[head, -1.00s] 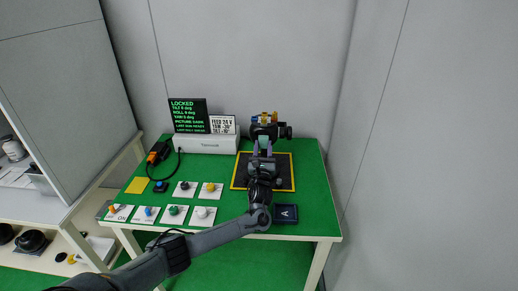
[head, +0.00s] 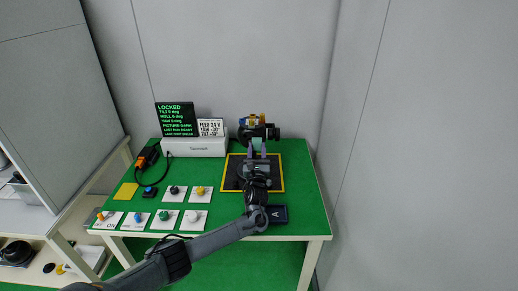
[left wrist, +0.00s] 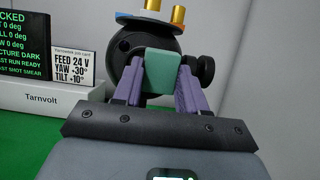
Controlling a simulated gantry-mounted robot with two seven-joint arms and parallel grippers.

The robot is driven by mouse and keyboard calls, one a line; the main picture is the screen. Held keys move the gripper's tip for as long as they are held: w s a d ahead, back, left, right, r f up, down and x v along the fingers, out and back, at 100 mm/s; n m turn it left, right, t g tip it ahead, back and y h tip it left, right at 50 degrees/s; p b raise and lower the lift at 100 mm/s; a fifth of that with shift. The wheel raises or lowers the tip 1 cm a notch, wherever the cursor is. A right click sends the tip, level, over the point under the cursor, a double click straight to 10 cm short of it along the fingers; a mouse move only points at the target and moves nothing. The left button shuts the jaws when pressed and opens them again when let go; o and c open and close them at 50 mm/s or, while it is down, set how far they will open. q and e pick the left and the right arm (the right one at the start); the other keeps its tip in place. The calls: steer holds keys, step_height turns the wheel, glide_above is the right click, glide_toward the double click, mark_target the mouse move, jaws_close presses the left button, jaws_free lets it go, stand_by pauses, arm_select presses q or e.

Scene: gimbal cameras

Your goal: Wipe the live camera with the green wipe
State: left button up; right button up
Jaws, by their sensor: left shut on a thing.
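My left gripper (head: 257,150) is over the black mat, just in front of the black camera (head: 260,132) on its mount. In the left wrist view, its purple fingers (left wrist: 161,85) are shut on a small green pad, the green wipe (left wrist: 162,70). The wipe stands upright and covers part of the camera's round black body (left wrist: 126,46). I cannot tell whether the wipe touches it. Brass, blue and orange parts (left wrist: 152,17) sit on top of the camera. My right gripper is not in view.
A black screen (head: 177,117) reads LOCKED, 0 deg angles and PICTURE DARK. A white sign (head: 210,127) reads FEED 24 V, YAW, TILT. Both stand at the white Tarnvolt box (head: 194,148).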

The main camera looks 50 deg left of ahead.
arm_select(q)
steer(key=shift+s+a+r+p, duration=0.1)
steer(key=shift+s+a+p, duration=0.6)
steer(key=shift+s, duration=0.15)
steer(key=shift+s+a+p, duration=0.4)
steer(key=shift+s+p, duration=0.1)
steer(key=shift+s+a+p, duration=0.35)
steer(key=shift+s+a, duration=0.05)
steer(key=shift+s, duration=0.15)
steer(key=shift+d+r+p, duration=0.1)
steer(key=shift+d+p, duration=0.05)
steer(key=shift+p, duration=0.25)
steer(key=shift+s+d+p, duration=0.9)
steer(key=shift+d+p, duration=0.25)
steer(key=shift+p, duration=0.4)
steer(key=shift+s+d+p, duration=0.9)
steer(key=shift+d+p, duration=0.2)
steer(key=shift+p, duration=0.45)
